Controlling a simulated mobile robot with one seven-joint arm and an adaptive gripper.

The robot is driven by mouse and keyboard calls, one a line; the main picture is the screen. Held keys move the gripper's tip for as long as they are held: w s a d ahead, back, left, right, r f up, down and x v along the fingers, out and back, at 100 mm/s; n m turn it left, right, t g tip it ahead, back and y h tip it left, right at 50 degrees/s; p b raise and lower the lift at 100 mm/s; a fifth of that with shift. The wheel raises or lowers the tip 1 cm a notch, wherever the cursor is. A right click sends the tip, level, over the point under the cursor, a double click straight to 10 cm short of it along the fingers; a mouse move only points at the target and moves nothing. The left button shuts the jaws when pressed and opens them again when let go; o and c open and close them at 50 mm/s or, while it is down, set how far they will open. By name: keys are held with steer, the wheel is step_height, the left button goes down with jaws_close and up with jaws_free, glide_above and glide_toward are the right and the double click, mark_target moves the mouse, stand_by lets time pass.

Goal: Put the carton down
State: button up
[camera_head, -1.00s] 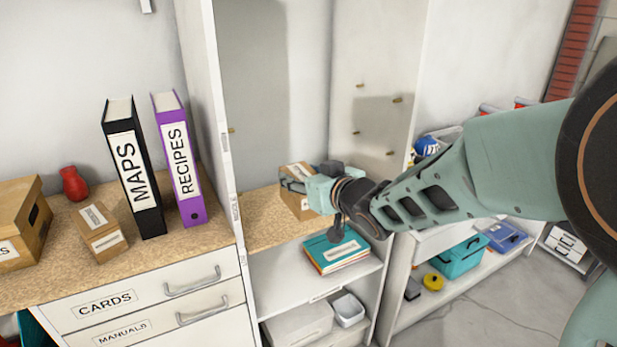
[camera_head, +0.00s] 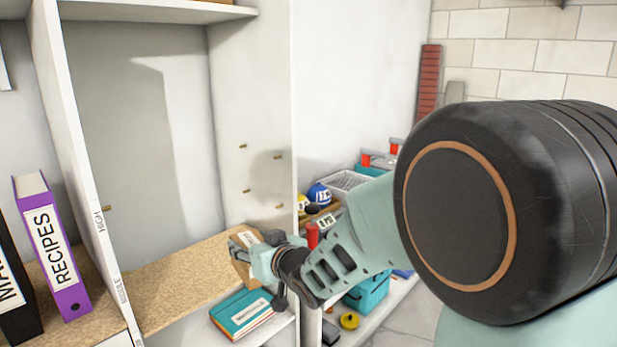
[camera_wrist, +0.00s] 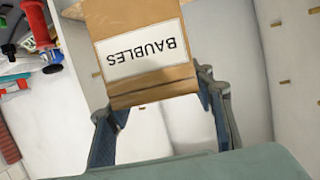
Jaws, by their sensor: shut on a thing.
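The carton is a brown cardboard box (camera_head: 240,265), mostly hidden behind my gripper in the head view. In the wrist view the carton (camera_wrist: 140,22) bears a white label reading BAUBLES, upside down in the picture. My gripper (camera_head: 250,246) is shut on the carton, with one finger (camera_wrist: 103,135) on each side of it in the wrist view. The carton looks tilted in the head view. It is at the right end of the speckled brown shelf board (camera_head: 180,275), near the right side panel (camera_head: 255,120). I cannot tell whether it touches the board.
The board's middle and left are clear. A teal book stack (camera_head: 240,312) lies on the shelf below. The purple RECIPES binder (camera_head: 50,245) stands left of the white divider (camera_head: 88,170). Right of the unit are a blue-and-white ball (camera_head: 318,194) and a teal box (camera_head: 367,294).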

steer(key=w+d+f+m+t+h, duration=0.1)
steer(key=d+f+m+h, duration=0.2)
steer(key=d, duration=1.1)
steer(key=w+d+m+t+h, duration=0.15)
steer(key=d+m+h, duration=0.3)
steer(key=d, duration=0.95)
step_height(320, 180, up, 16)
steer(key=p, duration=1.6)
steer(key=shift+s+a+n+p, duration=0.2)
steer(key=shift+s+n+p, duration=0.15)
steer(key=shift+n, duration=0.1)
steer(key=shift+a+f+h, duration=0.1)
steer(key=shift+h, duration=0.15)
